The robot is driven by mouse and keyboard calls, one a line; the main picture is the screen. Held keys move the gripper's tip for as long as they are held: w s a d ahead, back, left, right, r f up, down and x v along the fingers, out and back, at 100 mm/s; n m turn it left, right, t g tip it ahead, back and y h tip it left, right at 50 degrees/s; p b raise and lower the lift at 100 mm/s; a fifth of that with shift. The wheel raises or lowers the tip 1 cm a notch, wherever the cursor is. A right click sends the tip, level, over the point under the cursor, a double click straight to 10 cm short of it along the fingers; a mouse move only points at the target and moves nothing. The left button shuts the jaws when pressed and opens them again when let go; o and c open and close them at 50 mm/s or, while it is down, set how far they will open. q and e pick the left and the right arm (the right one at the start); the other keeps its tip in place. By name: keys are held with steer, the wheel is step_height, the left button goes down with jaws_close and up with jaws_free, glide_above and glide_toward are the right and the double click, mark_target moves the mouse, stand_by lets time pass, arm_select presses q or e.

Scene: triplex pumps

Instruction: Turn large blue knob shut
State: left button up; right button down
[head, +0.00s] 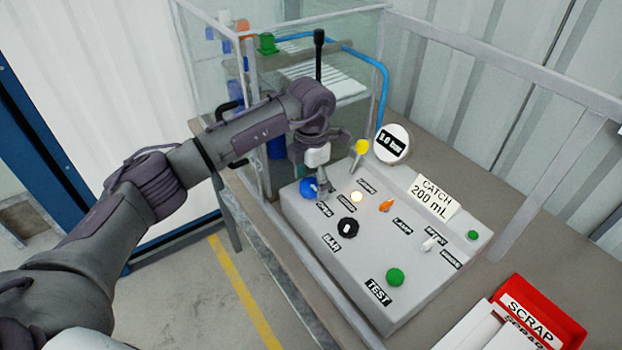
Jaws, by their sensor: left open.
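The large blue knob (309,188) sits at the far left corner of the light grey control panel (350,275). My left gripper (323,189) is open and points down at the knob's right side. Its fingers overlap the knob's right edge in the picture; I cannot tell whether they touch it. Part of the knob is hidden behind the gripper. My right gripper is not in view.
A black knob (347,228), an orange knob (386,205), a yellow-topped lever (361,147) and a green button (395,277) are on the panel. A round gauge (391,143) stands behind. A red scrap bin (540,318) is at right.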

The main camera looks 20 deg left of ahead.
arm_select(q)
steer(key=c, duration=1.2)
steer(key=shift+o, duration=0.2)
steer(key=shift+n, duration=0.4)
steer(key=n+b, duration=0.1)
steer(key=n, duration=0.2)
steer(key=n+b, duration=0.1)
steer(key=n, duration=0.3)
steer(key=shift+n, duration=0.3)
steer(key=n+b, duration=0.1)
steer(key=n, duration=0.8)
steer(key=shift+r, duration=0.1)
steer(key=shift+w+n, duration=0.1)
steer(key=shift+n, duration=0.3)
